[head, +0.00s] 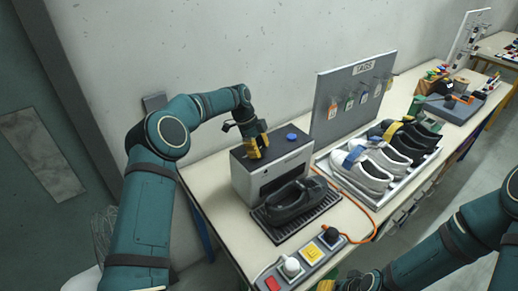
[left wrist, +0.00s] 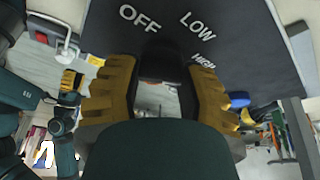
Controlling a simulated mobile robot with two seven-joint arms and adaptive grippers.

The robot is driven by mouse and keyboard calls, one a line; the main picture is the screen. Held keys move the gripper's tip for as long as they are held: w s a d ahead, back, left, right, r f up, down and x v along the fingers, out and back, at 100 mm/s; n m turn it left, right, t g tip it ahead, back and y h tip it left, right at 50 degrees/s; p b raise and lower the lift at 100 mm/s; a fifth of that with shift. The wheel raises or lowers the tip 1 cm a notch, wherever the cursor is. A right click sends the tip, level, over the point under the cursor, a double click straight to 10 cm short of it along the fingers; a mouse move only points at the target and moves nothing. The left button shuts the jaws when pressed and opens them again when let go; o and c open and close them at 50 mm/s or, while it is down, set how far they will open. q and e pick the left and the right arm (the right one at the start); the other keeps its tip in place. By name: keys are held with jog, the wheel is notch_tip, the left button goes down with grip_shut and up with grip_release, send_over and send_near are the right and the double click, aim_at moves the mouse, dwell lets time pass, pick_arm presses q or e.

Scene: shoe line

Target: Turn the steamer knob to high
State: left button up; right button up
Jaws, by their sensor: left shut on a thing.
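The steamer (head: 243,185) is a pale box with a dark top and a front opening, standing on the table at the middle of the head view. My left gripper (head: 257,147) reaches down onto its top. In the left wrist view its yellow fingers (left wrist: 157,100) are shut on the black steamer knob (left wrist: 160,68), one on each side. The dark top (left wrist: 240,45) carries the words OFF, LOW and HIGH around the knob. I cannot tell which word the knob points to. My right gripper (head: 326,286) shows only partly at the bottom edge; its opening is unclear.
A blue button (head: 291,136) sits on the steamer top, right of my left gripper. A black shoe (head: 296,201) lies on a dark grate before the steamer. A shoe tray (head: 377,202) and tag board (head: 341,111) stand right.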

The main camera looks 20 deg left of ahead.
pick_arm(q)
jog(key=shift+f, duration=0.15)
jog(key=o, duration=1.2)
jog(key=shift+d, duration=0.1)
jog(key=v, duration=1.2)
